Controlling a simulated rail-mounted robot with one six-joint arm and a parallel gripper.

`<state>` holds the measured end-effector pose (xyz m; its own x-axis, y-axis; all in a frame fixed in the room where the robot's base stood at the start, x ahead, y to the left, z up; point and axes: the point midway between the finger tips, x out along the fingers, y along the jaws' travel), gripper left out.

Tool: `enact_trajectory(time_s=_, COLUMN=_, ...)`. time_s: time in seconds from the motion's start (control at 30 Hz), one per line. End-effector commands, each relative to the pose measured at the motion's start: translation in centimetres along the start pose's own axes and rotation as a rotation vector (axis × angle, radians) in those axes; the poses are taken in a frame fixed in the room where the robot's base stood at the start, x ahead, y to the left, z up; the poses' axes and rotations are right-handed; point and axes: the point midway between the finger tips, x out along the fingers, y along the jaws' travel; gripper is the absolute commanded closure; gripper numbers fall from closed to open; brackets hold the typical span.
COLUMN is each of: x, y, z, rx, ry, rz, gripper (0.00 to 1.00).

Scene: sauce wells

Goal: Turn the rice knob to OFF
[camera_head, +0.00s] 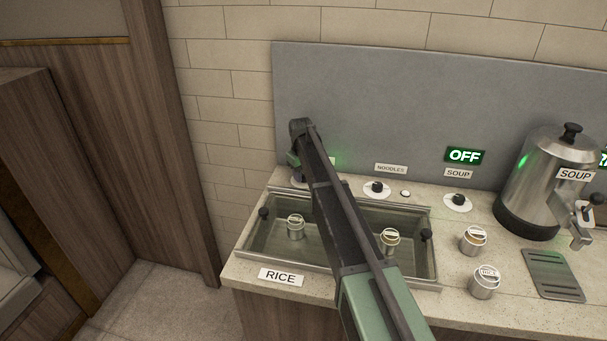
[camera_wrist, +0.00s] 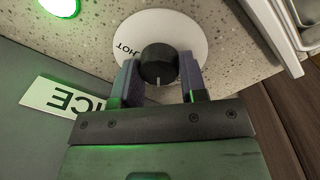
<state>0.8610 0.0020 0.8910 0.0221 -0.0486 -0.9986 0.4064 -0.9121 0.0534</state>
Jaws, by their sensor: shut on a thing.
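The rice knob (camera_wrist: 158,65) is a black round knob on a white dial plate (camera_wrist: 187,28) in the wrist view. The word HOT is printed on the plate, left of the knob. A short pale mark shows on the knob's side facing my gripper. My gripper (camera_wrist: 160,74) has one finger on each side of the knob and is shut on it. In the head view my arm reaches over the sunken basin to the counter's back left and hides the knob; only an edge of its plate (camera_head: 299,183) shows.
A label ending in ICE (camera_wrist: 65,98) and a lit green light (camera_wrist: 62,5) are near the knob. The basin (camera_head: 262,246) holds lidded cups. To the right are the noodles knob (camera_head: 376,187), soup knob (camera_head: 458,200), a green OFF sign (camera_head: 464,156) and a soup urn (camera_head: 535,185).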

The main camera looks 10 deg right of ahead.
Motion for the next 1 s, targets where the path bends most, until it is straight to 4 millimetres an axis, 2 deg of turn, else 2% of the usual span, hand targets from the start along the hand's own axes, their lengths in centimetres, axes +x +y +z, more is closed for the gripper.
enact_trajectory(time_s=0.5, x=0.01, y=-0.09, z=0.14, rx=-0.441, ry=0.023, rz=0.000, gripper=0.84)
enact_trajectory(time_s=0.7, x=0.01, y=-0.11, z=0.17, rx=-0.545, ry=0.028, rz=0.000, gripper=0.84)
enact_trajectory(time_s=1.0, x=0.01, y=-0.12, z=0.18, rx=-0.608, ry=0.031, rz=-0.001, gripper=0.84)
